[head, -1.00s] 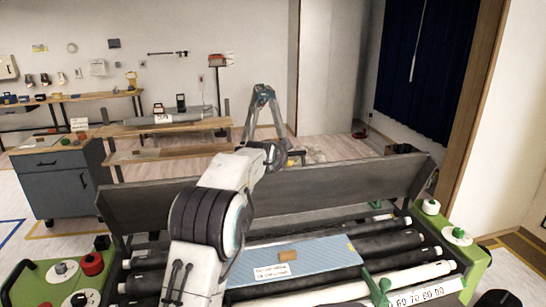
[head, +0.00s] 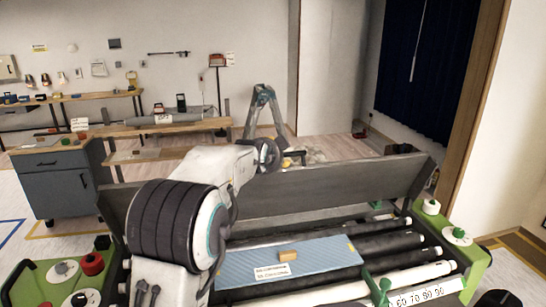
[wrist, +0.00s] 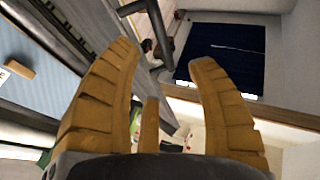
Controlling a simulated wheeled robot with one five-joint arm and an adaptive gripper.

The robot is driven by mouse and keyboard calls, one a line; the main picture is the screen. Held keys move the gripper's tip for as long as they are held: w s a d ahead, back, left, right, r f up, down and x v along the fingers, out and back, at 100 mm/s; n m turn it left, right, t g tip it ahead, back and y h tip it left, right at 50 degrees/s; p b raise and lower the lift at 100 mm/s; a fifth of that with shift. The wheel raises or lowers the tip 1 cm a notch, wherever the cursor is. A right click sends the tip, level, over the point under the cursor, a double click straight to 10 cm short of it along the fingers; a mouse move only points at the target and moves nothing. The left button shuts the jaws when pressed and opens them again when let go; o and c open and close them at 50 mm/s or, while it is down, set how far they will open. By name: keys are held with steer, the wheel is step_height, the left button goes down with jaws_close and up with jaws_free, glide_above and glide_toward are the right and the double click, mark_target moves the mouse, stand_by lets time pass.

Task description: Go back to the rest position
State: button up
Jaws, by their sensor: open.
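My gripper (wrist: 163,55) is open. The block also shows at the left of the wrist view (wrist: 20,69), well apart from the fingers.
The machine has black and white rollers (head: 385,243) and green end frames (head: 465,262). A stepladder (head: 262,105) stands behind it. A grey cabinet (head: 58,183) and wooden benches are at the left. A dark blue curtain (head: 425,65) hangs at the back right.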

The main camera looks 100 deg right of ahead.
stand_by(0.7)
steer(key=w+a+f+n+t+y, duration=0.25)
steer(key=a+f+n+y, duration=0.25)
steer(key=a+f+n, duration=0.3)
steer(key=w+a+f+n+t+y, duration=0.1)
steer(key=w+a+f+n+y, duration=0.4)
steer(key=a+f, duration=0.6)
steer(key=w+a+r+n+y, duration=0.2)
steer(key=w+a+n, duration=0.9)
steer(key=w+a, duration=1)
steer(key=w+a+r+n+t, duration=0.1)
steer(key=w+a+n, duration=0.1)
steer(key=a+n, duration=0.2)
steer(key=w+a+r+n+t, duration=0.2)
steer(key=w+a+n, duration=0.1)
steer(key=a, duration=0.7)
steer(key=w+a+r+n+t, duration=0.1)
steer(key=w+a+n, duration=0.1)
steer(key=a+n, duration=0.4)
steer(key=shift+w+a+r+t, duration=0.3)
steer(key=shift+w+a+t, duration=0.1)
steer(key=shift+a, duration=0.3)
